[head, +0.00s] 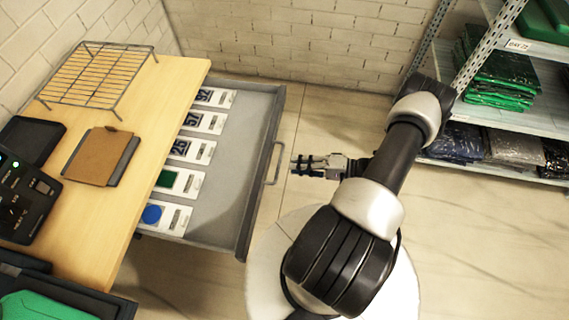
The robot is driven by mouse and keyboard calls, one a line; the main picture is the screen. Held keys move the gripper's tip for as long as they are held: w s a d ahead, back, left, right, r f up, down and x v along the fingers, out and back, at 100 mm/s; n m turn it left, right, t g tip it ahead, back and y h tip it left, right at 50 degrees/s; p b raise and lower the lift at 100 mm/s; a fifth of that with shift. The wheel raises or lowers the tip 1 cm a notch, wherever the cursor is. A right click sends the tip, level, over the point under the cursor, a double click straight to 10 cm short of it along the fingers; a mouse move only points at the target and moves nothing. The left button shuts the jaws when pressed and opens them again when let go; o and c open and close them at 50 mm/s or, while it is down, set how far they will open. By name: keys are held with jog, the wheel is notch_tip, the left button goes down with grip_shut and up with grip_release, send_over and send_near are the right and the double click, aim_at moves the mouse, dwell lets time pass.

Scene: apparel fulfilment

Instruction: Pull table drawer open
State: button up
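The table drawer (252,170) is grey and stands pulled out from under the right side of the wooden table (160,110). A row of several white cards with numbers and coloured shapes lies inside it. The drawer's handle (272,163) is a thin metal bar on its front face. My gripper (296,165) is just right of the handle, pointing left toward it, with a small gap seen between them. Its fingers look small and are seen from above, and I cannot tell how far apart they are. Nothing is seen held in it.
A wire rack (98,75), a brown clipboard-like pad (100,157) and a dark control device (25,200) are on the table. A metal shelf (490,172) with packed garments (500,85) stands at the right.

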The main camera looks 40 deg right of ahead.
jog(key=shift+v, duration=2.25)
jog(key=w+a+r+n+g, duration=0.2)
jog(key=a+r+g, duration=0.2)
jog(key=r, duration=0.4)
jog(key=w+a+r+n+g+h, duration=0.1)
jog(key=w+a+r+n+g, duration=0.2)
jog(key=r, duration=0.5)
jog(key=w+a+r+n+g, duration=0.1)
jog(key=a+r+n+g, duration=0.1)
jog(key=a+r+g, duration=0.45)
jog(key=s+a+r+n+t+h, duration=0.1)
jog(key=s+a+r+t+h, duration=0.2)
jog(key=r, duration=0.5)
jog(key=s+a+r+n+t+h, duration=0.2)
jog(key=s+a+r+t+h, duration=0.1)
jog(key=s+a+r+h, duration=0.2)
jog(key=s+a+r, duration=0.2)
jog(key=a+r, duration=0.1)
jog(key=r, duration=0.1)
jog(key=shift+h, duration=0.3)
